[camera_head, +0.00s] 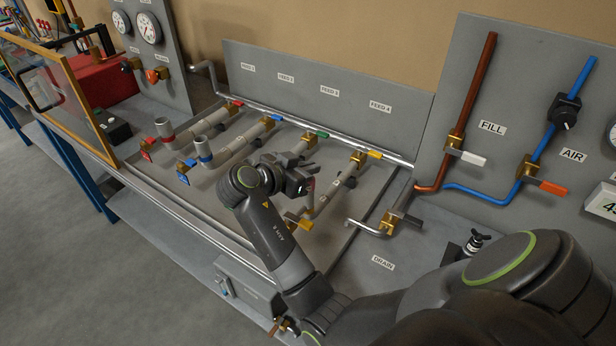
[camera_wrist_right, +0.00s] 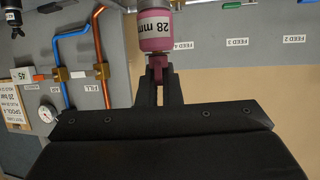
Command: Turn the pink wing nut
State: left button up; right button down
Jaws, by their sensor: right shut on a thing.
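In the head view my right gripper (camera_head: 306,184) is over the bench by the Feed 3 and Feed 4 pipes. My left gripper is in neither view.
Grey feed pipes with brass valves and red, blue, green and yellow handles (camera_head: 374,154) surround the gripper. A bent drain pipe (camera_head: 365,228) lies to its right. The upright panel (camera_head: 520,105) carries the fill pipe (camera_head: 470,85) and blue air pipe (camera_head: 560,120).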

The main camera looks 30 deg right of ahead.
jog(key=shift+f+m+g, duration=0.1)
jog(key=shift+m+g, duration=0.4)
jog(key=shift+g, duration=0.1)
jog(key=shift+r+m+g+p, duration=0.25)
jog(key=shift+m+g+p, duration=0.35)
jog(key=shift+g+p, duration=0.1)
jog(key=m+g+p, duration=0.2)
jog(key=p, duration=0.2)
jog(key=shift+r+p, duration=0.1)
jog(key=shift+p, duration=0.2)
pick_arm(q)
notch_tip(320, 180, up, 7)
jog(key=p, duration=0.2)
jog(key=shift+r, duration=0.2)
pick_arm(e)
jog(key=shift+f+m+g, duration=0.25)
jog(key=shift+m+g, duration=0.15)
jog(key=shift+g, duration=0.2)
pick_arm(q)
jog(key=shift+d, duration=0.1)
pick_arm(e)
jog(key=c, duration=1.6)
grip_release()
jog(key=shift+d, duration=0.15)
jog(key=shift+r, duration=0.1)
